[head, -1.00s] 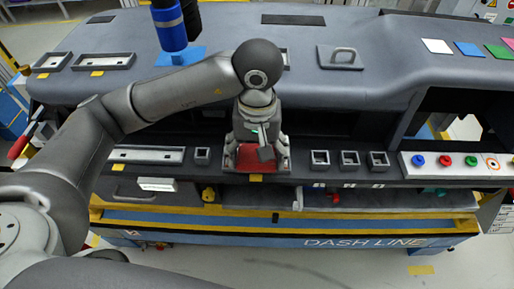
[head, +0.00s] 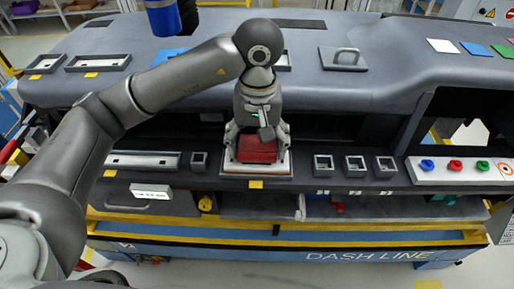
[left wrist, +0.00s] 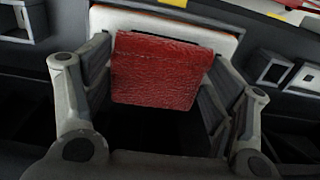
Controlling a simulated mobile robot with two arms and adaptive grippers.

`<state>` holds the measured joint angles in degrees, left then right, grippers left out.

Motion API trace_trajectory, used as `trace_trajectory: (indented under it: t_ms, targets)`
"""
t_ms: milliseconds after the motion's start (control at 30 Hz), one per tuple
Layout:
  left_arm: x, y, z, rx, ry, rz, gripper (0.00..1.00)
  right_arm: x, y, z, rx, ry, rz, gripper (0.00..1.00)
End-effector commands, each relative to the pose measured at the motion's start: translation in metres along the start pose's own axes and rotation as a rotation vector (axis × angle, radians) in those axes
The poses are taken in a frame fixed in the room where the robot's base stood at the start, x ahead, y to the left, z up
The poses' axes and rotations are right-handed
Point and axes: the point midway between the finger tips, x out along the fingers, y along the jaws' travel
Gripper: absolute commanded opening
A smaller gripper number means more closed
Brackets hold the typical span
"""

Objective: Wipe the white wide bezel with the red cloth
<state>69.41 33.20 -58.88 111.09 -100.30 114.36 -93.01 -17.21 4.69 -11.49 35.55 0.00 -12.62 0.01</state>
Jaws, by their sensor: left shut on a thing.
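My left gripper (head: 257,148) is shut on a red cloth (head: 257,152), which hangs flat between its fingers. The cloth lies over a white wide bezel (head: 256,171) on the front ledge of the dashboard. The bezel's white front rim shows below the cloth in the head view. In the left wrist view the cloth (left wrist: 165,75) fills the space between the two fingers, and a white edge of the bezel (left wrist: 130,20) shows behind it. The cloth hides the bezel's middle. Whether the cloth presses on it I cannot tell. My right gripper is out of view.
Several small square bezels (head: 354,166) stand to the right, then a white button panel (head: 470,171).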

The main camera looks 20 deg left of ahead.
Motion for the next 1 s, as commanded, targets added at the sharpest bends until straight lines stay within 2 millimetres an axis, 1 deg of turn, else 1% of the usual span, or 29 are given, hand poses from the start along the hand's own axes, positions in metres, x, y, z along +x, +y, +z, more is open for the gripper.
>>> trace_trajectory:
  t_ms: [133, 233, 500, 733, 833, 1000]
  targets:
    - [-0.001, 0.000, 0.000, 0.000, 0.000, 0.001, 0.59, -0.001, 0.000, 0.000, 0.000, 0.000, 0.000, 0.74]
    - [-0.006, 0.000, 0.000, 0.001, 0.001, 0.001, 0.59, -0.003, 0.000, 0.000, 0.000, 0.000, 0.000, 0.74]
    - [-0.035, 0.000, 0.000, 0.000, 0.002, 0.002, 0.59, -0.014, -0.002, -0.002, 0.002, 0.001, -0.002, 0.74]
    - [-0.056, 0.000, 0.000, -0.001, 0.002, 0.001, 0.59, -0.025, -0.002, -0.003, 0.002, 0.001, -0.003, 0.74]
    - [-0.060, 0.000, 0.000, -0.001, 0.001, 0.001, 0.59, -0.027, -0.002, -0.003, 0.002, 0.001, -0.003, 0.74]
    - [-0.060, 0.000, 0.000, 0.000, 0.000, 0.000, 0.59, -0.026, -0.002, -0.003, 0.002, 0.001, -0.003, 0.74]
